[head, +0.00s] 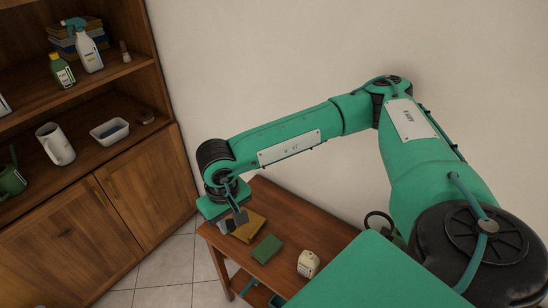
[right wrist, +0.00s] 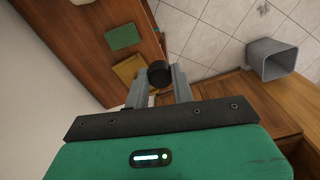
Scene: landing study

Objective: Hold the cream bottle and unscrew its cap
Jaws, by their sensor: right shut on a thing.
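My right gripper (head: 239,216) is above the far left end of the wooden table. In the right wrist view, its two grey fingers (right wrist: 158,88) are shut on a dark round thing (right wrist: 159,73). I cannot tell whether this is a cap, and no bottle body shows under it. A small cream-coloured thing with dark marks (head: 308,263) stands on the table, apart from the gripper; I cannot make out a cap on it. My left gripper is not in view.
On the table (head: 325,232) lie a green block (head: 267,249) and a tan flat thing (head: 249,228), close by the gripper. A wooden shelf unit (head: 130,85) with bottles, a jug and a tub stands at left. A grey bin (right wrist: 270,60) shows in the right wrist view.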

